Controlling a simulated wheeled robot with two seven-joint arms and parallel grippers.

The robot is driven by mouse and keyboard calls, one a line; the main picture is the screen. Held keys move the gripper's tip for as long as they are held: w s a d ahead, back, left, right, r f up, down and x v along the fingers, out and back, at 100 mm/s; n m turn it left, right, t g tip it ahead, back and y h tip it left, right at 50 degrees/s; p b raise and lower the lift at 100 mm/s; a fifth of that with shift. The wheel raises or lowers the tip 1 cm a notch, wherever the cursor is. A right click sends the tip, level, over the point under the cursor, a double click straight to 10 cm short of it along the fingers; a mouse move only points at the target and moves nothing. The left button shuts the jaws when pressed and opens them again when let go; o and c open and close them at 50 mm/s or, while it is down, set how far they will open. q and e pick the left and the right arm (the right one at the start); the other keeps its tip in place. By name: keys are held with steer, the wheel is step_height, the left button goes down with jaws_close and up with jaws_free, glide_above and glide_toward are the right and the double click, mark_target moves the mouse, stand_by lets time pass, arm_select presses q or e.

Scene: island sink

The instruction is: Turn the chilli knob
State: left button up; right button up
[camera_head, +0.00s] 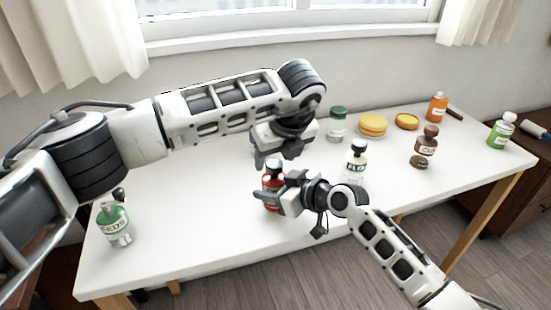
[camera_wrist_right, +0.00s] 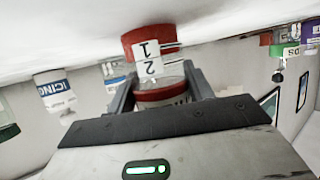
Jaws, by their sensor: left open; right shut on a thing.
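A red bottle (camera_head: 271,188) with a grey top (camera_head: 274,165), apparently the chilli one, stands on the white table. Its lettering is too small to read in the head view. My right gripper (camera_head: 279,194) is shut on the red bottle from the right. The right wrist view shows red parts (camera_wrist_right: 147,38) and a pale label marked 1 and 2 (camera_wrist_right: 149,57) between and beyond the fingers (camera_wrist_right: 160,88). My left gripper (camera_head: 276,156) is open, pointing down just above or beside the grey top; contact cannot be told.
A green SEEDS bottle (camera_head: 115,224) stands at the table's left end. A white-labelled bottle (camera_head: 355,164) stands close right of my right gripper. A green-capped jar (camera_head: 337,123), yellow discs (camera_head: 373,124) and several bottles stand farther right.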

arm_select(q)
steer(key=shift+w+a+f, duration=0.1)
steer(key=shift+w+f, duration=0.15)
steer(key=shift+f, duration=0.45)
steer(key=c, duration=1)
steer(key=m+h, duration=0.2)
steer(key=m, duration=0.3)
steer(key=shift+a+m, duration=0.1)
steer(key=shift+m, duration=0.2)
steer(key=o, duration=1)
steer(key=shift+r, duration=0.15)
steer(key=v, duration=1.2)
steer(key=shift+s, duration=0.2)
